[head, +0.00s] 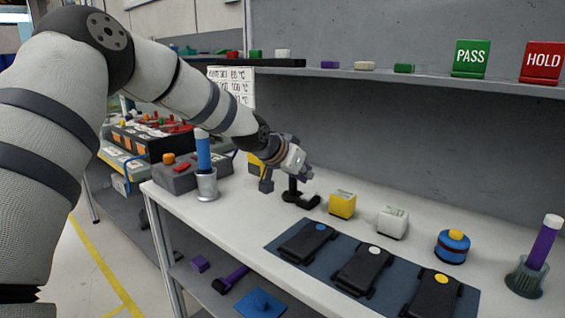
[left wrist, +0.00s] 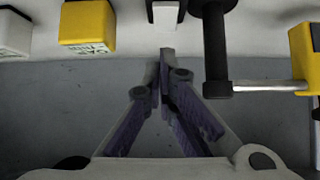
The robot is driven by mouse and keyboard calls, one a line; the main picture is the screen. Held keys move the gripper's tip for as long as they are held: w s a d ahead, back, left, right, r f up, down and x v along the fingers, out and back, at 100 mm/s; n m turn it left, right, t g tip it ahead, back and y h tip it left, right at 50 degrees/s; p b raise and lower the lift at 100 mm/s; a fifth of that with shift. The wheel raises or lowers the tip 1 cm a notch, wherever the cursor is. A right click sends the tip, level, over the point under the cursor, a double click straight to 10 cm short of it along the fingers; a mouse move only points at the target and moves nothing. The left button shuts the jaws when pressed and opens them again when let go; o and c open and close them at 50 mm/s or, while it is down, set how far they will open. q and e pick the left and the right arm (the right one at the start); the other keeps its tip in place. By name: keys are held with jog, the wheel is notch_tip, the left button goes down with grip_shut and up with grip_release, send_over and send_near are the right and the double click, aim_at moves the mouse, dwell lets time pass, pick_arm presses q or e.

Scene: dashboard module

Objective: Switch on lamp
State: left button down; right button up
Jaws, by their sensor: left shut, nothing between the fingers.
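No part can be surely told as the lamp or its switch. A black upright stand (head: 292,190) with a low black block (head: 308,201) beside it is on the white table, just below my left gripper (head: 306,173). A yellow part (head: 255,160) shows behind the gripper. In the left wrist view the closed purple fingers (left wrist: 163,72) point at a small pale piece (left wrist: 166,12). A black post (left wrist: 215,50) stands right of the fingertips, with a pale rod (left wrist: 270,87) running to a yellow box (left wrist: 304,60). The fingers hold nothing; whether they touch anything is unclear. My right gripper is not seen.
A yellow block (head: 342,204) and a white block (head: 392,222) stand right of the gripper. Black devices (head: 362,268) lie on a blue mat. A blue cylinder in a holder (head: 207,186) stands left. A shelf (head: 420,78) runs along the back wall above.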

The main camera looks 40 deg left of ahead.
pick_arm(q)
jog(key=v, duration=0.9)
jog(key=shift+s, duration=0.4)
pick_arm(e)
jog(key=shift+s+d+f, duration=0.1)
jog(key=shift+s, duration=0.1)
pick_arm(q)
jog(key=shift+w+f, duration=0.1)
jog(key=shift+w+a+r+t, duration=0.2)
jog(key=shift+w+r+t, duration=0.2)
jog(key=shift+w, duration=0.15)
send_over(308, 195)
jog(key=s, duration=0.3)
notch_tip(308, 195, down, 4)
jog(key=w+f, duration=0.2)
jog(key=f, duration=0.1)
jog(key=w+f+b, duration=0.1)
jog(key=f, duration=0.1)
jog(key=shift+f, duration=0.25)
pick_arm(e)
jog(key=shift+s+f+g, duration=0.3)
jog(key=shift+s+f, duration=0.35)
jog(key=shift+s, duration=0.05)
